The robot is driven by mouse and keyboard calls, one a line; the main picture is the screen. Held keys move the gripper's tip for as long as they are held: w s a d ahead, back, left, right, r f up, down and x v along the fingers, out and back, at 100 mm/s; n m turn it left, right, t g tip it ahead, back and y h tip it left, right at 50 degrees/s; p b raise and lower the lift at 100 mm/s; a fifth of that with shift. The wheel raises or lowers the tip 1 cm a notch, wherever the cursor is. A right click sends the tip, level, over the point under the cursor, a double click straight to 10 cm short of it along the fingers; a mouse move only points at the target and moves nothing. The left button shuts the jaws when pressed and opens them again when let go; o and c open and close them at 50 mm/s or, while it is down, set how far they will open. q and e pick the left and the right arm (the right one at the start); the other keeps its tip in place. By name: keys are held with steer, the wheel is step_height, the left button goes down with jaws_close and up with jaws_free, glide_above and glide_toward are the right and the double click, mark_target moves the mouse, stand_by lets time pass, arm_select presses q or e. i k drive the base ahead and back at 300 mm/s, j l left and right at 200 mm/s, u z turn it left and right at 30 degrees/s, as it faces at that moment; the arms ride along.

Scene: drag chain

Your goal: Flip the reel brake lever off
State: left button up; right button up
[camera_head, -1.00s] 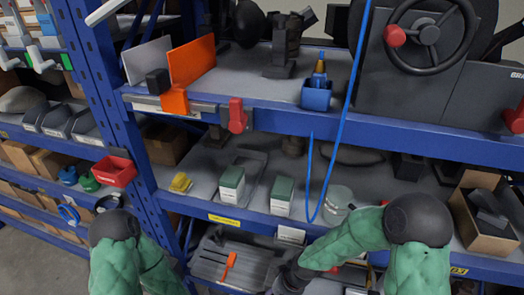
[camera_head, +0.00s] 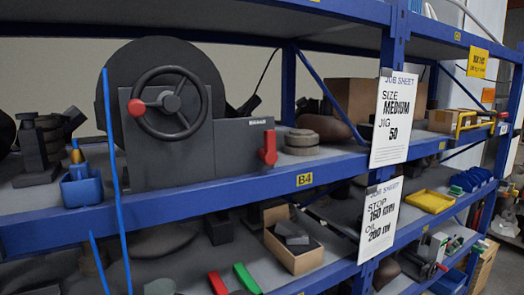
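The reel unit (camera_head: 166,120) is a large dark disc behind a grey housing, with a black handwheel (camera_head: 172,103) that has a red knob (camera_head: 137,107). It stands on the upper shelf. The red brake lever (camera_head: 267,148) is on the right end of the housing, below a small brake label (camera_head: 258,122). It looks roughly vertical; I cannot tell its switch position. Neither of my grippers is in view, and nothing covers the lever.
A blue cable (camera_head: 117,150) hangs in front of the shelf on the left, near a blue holder (camera_head: 82,187). The blue shelf edge (camera_head: 240,195) runs below the lever. Job sheets (camera_head: 394,117) hang on the post at right.

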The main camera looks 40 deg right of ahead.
mark_target(269, 155)
steer(key=z, duration=1.65)
